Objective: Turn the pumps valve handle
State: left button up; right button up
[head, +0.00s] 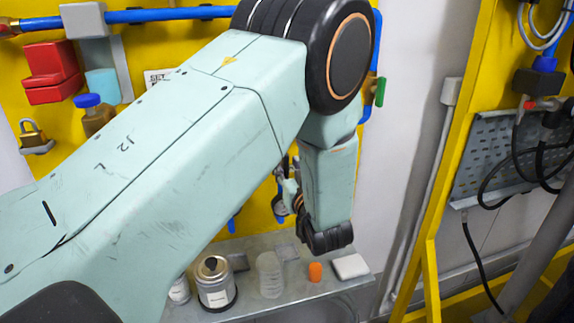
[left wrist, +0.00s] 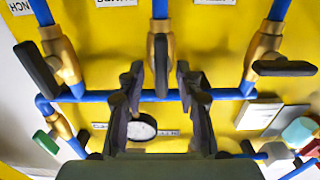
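In the left wrist view, a black valve handle (left wrist: 161,65) hangs from the middle brass valve (left wrist: 160,32) on a vertical blue pipe. My left gripper (left wrist: 158,80) is open, with one dark finger on each side of this handle and a visible gap to each. I cannot tell how deep the handle sits between the fingers. Labels at the top edge are upside down and cut off; one near the middle valve appears to read PUMPS (left wrist: 115,2). In the head view, my left arm hides the valve and most of the gripper. My right gripper is in neither view.
Other black handles stand at left (left wrist: 36,70) and right (left wrist: 284,68), with a green handle (left wrist: 46,142) lower left. A round gauge (left wrist: 141,128) is behind the fingers. A shelf (head: 262,303) with cans and an orange item (head: 315,271) lies below my arm.

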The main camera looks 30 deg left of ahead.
pick_arm(q)
jog(key=shift+a, duration=0.1)
jog(key=shift+c, duration=0.3)
jog(key=shift+s, duration=0.15)
grip_shut()
